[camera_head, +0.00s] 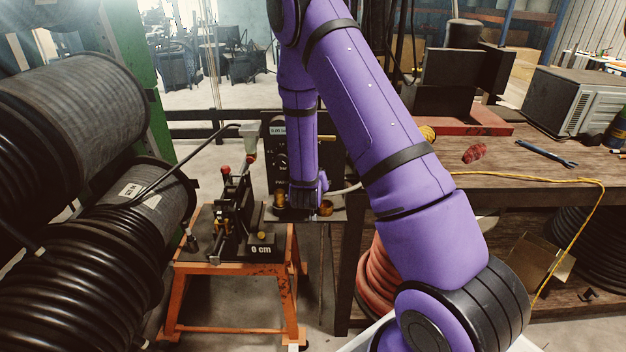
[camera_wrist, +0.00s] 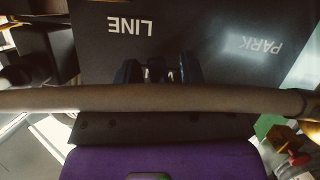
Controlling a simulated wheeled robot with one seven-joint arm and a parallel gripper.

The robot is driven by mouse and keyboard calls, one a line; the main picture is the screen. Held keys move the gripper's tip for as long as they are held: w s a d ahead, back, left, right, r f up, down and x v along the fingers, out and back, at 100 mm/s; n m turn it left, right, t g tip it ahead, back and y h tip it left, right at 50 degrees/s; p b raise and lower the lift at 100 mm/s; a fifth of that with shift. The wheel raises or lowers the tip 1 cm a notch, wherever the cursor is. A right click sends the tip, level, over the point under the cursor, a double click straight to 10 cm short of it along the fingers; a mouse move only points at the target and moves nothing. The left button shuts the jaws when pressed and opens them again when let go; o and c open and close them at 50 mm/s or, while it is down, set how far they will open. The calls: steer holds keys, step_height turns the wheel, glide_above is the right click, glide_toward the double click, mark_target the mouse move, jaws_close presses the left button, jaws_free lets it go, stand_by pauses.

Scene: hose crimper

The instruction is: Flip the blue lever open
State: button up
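I cannot make out a blue lever for certain in either view. In the head view my gripper (camera_head: 308,205) is at the low end of my purple arm, in front of a dark upright machine panel (camera_head: 274,155). It is small there and partly hidden. In the wrist view my gripper (camera_wrist: 158,74) shows as two dark, bluish tip shapes with a gap and small pale pieces between them. Whether they grip anything is unclear. Behind them is a black panel (camera_wrist: 205,40) marked LINE and PARK, upside down. A beige hose (camera_wrist: 90,101) crosses in front and hides part of the fingers.
A black device marked 0 cm (camera_head: 262,240) sits on an orange stand (camera_head: 235,268), left of my gripper. A red knob (camera_head: 225,170) rises above it. Large hose reels (camera_head: 60,110) crowd the left. A wooden workbench (camera_head: 510,178) stands right.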

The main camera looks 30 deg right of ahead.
jaws_close()
steer(key=shift+w+a+f+m+t+y, duration=0.15)
steer(key=shift+a+m+t+y, duration=0.1)
steer(key=shift+m+y, duration=0.25)
steer(key=shift+w+a+r+m+t+y, duration=0.15)
steer(key=shift+a+m+t+y, duration=0.15)
steer(key=shift+m, duration=0.4)
steer(key=shift+f, duration=0.1)
steer(key=shift+o, duration=0.6)
jaws_free()
